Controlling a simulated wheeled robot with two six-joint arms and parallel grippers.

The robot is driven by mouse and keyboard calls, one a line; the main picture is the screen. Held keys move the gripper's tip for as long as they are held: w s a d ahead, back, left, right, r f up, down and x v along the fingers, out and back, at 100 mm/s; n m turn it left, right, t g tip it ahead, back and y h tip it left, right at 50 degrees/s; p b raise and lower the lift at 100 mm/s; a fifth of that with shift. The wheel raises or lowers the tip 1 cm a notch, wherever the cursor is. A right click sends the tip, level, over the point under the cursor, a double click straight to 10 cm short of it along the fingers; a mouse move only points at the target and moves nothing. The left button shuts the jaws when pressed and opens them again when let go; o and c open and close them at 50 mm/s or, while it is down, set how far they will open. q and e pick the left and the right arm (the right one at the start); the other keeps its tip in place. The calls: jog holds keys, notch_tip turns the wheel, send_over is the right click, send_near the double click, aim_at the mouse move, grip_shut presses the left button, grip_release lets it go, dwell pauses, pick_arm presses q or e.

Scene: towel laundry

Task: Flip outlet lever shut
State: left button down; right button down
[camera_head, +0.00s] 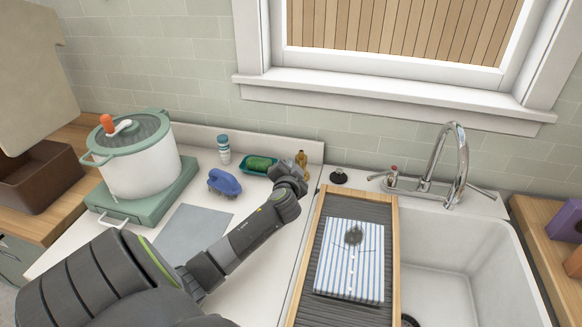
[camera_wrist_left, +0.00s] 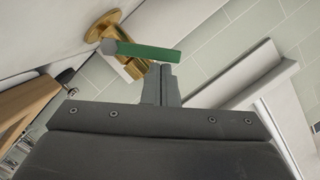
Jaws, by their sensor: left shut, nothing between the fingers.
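The outlet is a small brass tap with a round wall flange (camera_wrist_left: 103,24) and a green lever (camera_wrist_left: 150,52), both in the left wrist view. The lever extends to the right across the tap body. In the head view part of the brass tap (camera_head: 301,158) shows at the back of the counter, beyond my gripper; the lever is hard to make out there. My left gripper (camera_wrist_left: 161,70) is shut and empty, its fingertips at the lever's edge; I cannot tell whether they touch. In the head view my left gripper (camera_head: 294,172) is right by the tap. My right gripper is not in view.
A white pot (camera_head: 145,170) stands on a green stove at left. A blue brush (camera_head: 224,182), a bottle (camera_head: 223,149) and a green dish (camera_head: 252,170) sit near my left gripper. A striped towel (camera_head: 350,258) lies on a washboard beside the sink (camera_head: 455,245) and chrome faucet (camera_head: 460,165).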

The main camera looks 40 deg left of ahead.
pick_arm(q)
jog(key=shift+s+a+f+n, duration=0.1)
jog(key=shift+s+a+n, duration=0.1)
jog(key=shift+n, duration=0.1)
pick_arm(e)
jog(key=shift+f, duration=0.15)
pick_arm(q)
jog(key=shift+s+a+f+n+h+b, duration=0.2)
jog(key=shift+a+n+b, duration=0.1)
jog(key=shift+n, duration=0.25)
jog(key=shift+s+a+f+n+h+b, duration=0.15)
jog(key=shift+a+n+h+b, duration=0.1)
jog(key=shift+n, duration=0.3)
jog(key=shift+a+f, duration=0.2)
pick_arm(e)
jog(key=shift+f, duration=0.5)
pick_arm(q)
jog(key=shift+a, duration=0.1)
